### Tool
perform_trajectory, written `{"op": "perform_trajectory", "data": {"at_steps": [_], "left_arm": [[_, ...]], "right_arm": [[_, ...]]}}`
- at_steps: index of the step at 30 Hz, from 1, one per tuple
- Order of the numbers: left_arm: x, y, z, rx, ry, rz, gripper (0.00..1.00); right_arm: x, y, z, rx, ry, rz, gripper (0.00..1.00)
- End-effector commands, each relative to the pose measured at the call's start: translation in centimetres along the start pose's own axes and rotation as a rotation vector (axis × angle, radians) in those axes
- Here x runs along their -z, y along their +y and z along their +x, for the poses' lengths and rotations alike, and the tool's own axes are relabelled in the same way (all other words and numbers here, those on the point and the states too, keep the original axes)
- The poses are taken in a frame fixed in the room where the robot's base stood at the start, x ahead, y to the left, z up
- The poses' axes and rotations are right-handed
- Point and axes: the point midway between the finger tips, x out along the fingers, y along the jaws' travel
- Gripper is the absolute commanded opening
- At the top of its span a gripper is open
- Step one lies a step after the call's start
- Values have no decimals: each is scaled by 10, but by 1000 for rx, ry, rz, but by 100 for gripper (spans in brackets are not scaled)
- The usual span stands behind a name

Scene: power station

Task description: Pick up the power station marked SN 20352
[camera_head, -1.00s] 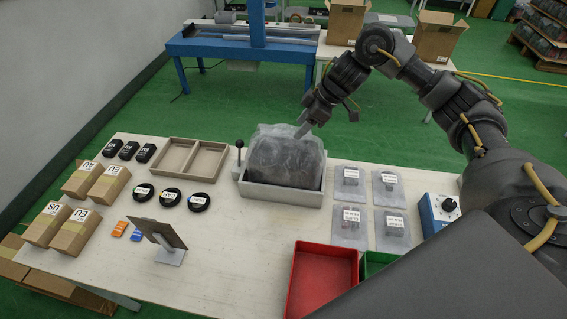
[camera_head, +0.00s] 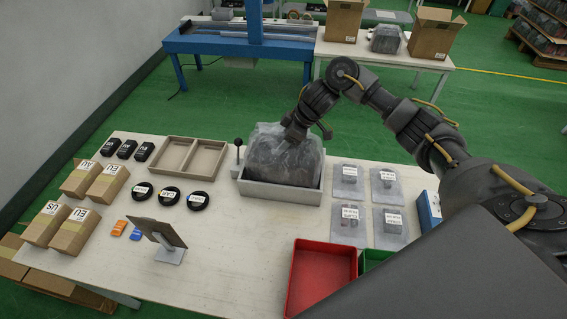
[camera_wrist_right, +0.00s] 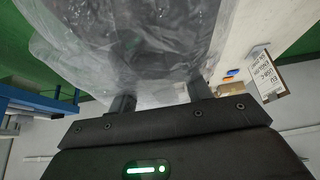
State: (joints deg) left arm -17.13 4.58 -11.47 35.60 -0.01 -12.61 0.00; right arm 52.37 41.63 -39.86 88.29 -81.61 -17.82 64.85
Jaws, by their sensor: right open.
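A dark power station in a clear plastic bag (camera_head: 285,160) stands in a grey open tray (camera_head: 280,195) with a lever at its left end, in the middle of the table. No serial marking on it is legible. My right gripper (camera_head: 293,138) is at the top of the bag in the head view. In the right wrist view the bagged unit (camera_wrist_right: 130,45) fills the upper picture beyond my two separated fingers (camera_wrist_right: 161,97); I cannot tell whether they touch it. My left gripper is not in view.
Several small bagged parts with white labels (camera_head: 350,213) lie right of the tray. A red bin (camera_head: 322,275) and a green bin stand in front. Cartons (camera_head: 60,225), black discs (camera_head: 170,194), an empty wooden tray (camera_head: 190,157) and a tilted stand (camera_head: 160,235) are at left. Another bagged unit (camera_head: 385,38) sits on the back table.

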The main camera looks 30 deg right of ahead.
Motion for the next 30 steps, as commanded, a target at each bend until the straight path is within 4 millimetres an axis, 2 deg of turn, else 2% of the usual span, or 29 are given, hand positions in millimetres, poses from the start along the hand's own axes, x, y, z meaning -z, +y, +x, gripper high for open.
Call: {"op": "perform_trajectory", "data": {"at_steps": [24, 30], "left_arm": [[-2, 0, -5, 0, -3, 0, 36], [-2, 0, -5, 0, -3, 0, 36]], "right_arm": [[-3, 0, 4, 0, 0, 0, 49], [-3, 0, 4, 0, 0, 0, 23]]}}
